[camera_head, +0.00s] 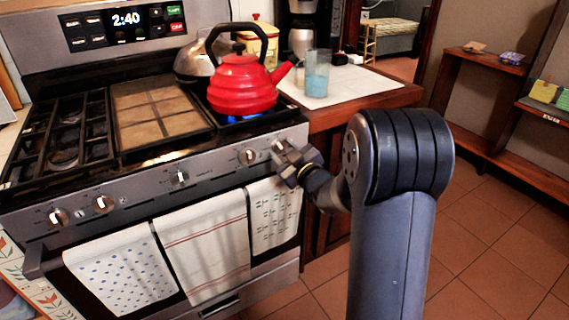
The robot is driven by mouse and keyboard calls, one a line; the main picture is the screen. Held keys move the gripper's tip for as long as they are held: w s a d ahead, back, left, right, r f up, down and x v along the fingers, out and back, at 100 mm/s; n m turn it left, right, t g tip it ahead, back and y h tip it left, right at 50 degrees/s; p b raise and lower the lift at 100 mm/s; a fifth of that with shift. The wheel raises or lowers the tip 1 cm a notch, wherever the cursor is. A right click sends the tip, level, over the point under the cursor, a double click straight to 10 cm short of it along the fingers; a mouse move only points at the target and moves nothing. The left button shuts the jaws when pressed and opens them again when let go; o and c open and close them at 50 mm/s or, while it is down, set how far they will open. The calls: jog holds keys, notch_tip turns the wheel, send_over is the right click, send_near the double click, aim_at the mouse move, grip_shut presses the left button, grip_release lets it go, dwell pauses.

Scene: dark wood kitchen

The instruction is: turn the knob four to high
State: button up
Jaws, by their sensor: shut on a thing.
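The stove's front panel (140,190) carries a row of knobs. From the left I see a first knob (58,217), a second knob (103,204), a middle knob (180,178), then a knob just left of my gripper (248,157). I cannot read the knob numbers or the setting marks. A blue flame (204,119) shows at the right burner beneath the red kettle (243,84).
Three towels hang below the panel: dotted (122,270), striped (205,245) and patterned (273,212). Right of the stove is a counter with a white mat (360,84) and a glass of blue liquid (317,75). The tiled floor (490,250) at right is clear.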

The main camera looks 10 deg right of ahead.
jog(key=shift+f+n+b, duration=0.1)
jog(key=shift+n+b, duration=1.5)
jog(key=shift+b, duration=0.2)
jog(key=o, duration=0.9)
jog(key=shift+o, duration=0.2)
jog(key=v, duration=1.1)
jog(key=shift+p, duration=0.45)
jog(key=shift+w+a, duration=0.1)
jog(key=shift+w, duration=0.05)
